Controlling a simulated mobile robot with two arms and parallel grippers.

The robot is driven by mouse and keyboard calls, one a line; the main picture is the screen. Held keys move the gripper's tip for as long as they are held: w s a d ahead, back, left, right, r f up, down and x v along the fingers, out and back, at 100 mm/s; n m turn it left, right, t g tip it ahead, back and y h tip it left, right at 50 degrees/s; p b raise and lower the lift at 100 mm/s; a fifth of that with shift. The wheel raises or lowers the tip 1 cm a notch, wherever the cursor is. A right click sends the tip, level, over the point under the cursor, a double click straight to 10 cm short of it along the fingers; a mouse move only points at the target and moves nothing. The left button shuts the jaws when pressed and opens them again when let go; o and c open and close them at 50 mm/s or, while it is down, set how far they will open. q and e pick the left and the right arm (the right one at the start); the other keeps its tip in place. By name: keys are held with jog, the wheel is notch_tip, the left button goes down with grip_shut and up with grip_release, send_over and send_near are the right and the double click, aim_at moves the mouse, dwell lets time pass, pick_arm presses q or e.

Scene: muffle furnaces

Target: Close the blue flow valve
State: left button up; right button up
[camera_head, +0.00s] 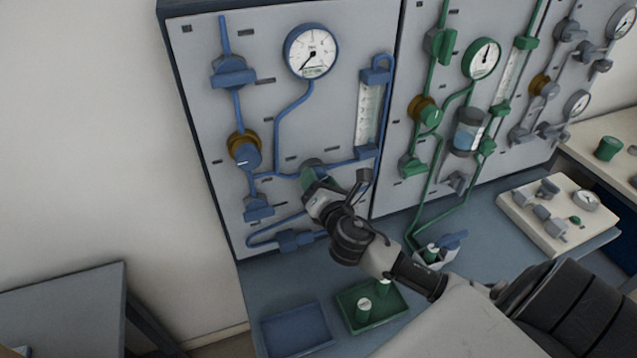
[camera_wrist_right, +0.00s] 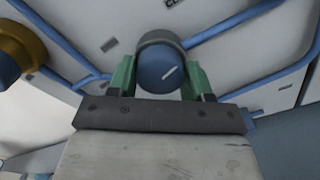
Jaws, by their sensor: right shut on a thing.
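The blue flow valve knob (camera_wrist_right: 158,72) shows in the right wrist view as a round blue cap with a short slanted white mark and a grey collar behind it. My right gripper (camera_wrist_right: 160,78) is shut on it, with one green fingertip on each side. In the head view my right gripper (camera_head: 312,178) reaches the lower middle of the blue-piped panel (camera_head: 205,130), and the knob is mostly hidden behind it. My left gripper is not in view.
A blue-rimmed gauge (camera_head: 311,53) and a blue knob on a brass collar (camera_head: 246,155) sit on the same panel, near a flow tube (camera_head: 367,115). Green-piped fittings stand to the right. A blue tray (camera_head: 296,329) and a green tray (camera_head: 397,309) lie below on the bench.

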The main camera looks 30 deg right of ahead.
jog(key=shift+m, duration=1.8)
jog(key=o, duration=0.9)
jog(key=shift+o, duration=0.2)
jog(key=b+v, duration=0.2)
jog(key=v, duration=0.8)
jog(key=shift+s+a+b, duration=0.2)
jog(key=shift+s+b, duration=0.15)
jog(key=shift+b, duration=0.05)
